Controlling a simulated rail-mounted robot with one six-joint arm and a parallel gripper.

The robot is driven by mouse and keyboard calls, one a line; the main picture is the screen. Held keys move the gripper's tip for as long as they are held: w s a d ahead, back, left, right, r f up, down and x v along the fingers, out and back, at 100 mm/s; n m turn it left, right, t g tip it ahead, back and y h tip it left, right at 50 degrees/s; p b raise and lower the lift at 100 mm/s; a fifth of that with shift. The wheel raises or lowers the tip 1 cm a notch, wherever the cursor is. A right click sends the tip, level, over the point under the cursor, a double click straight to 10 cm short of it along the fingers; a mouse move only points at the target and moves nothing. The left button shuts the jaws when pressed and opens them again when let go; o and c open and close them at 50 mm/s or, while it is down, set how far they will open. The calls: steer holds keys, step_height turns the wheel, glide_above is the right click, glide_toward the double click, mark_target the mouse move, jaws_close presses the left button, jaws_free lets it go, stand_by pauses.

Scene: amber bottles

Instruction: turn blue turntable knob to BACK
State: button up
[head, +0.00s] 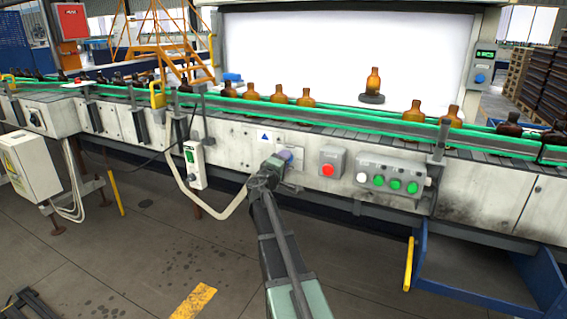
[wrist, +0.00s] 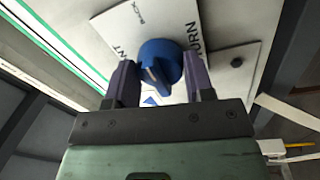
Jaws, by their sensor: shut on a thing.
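The blue turntable knob (wrist: 158,50) sits on a pale label plate in the wrist view, between the two purple fingers of my gripper (wrist: 160,72). The fingers are shut on it, one on each side. The plate (wrist: 176,17) shows BACK at its upper left, TURN at the right and a partly hidden word ending in NT at the left. The knob's ridge points toward the bottom of the picture. In the head view my gripper (head: 275,168) is at the conveyor's front panel, and mostly hides the knob. An amber bottle (head: 374,80) stands on the dark turntable disc (head: 371,98).
A red button box (head: 331,163) and a box with green buttons (head: 391,179) are to the right of my gripper. A pendant box (head: 194,165) with a hose hangs at the left. Several amber bottles stand along the green-railed conveyor (head: 340,117). A yellow-edged blue frame (head: 415,265) is at the lower right.

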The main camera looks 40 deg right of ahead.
stand_by(0.3)
steer(key=o, duration=0.9)
steer(key=b+v, duration=0.1)
steer(key=v, duration=0.9)
steer(key=shift+s+a, duration=0.15)
steer(key=shift+a, duration=0.25)
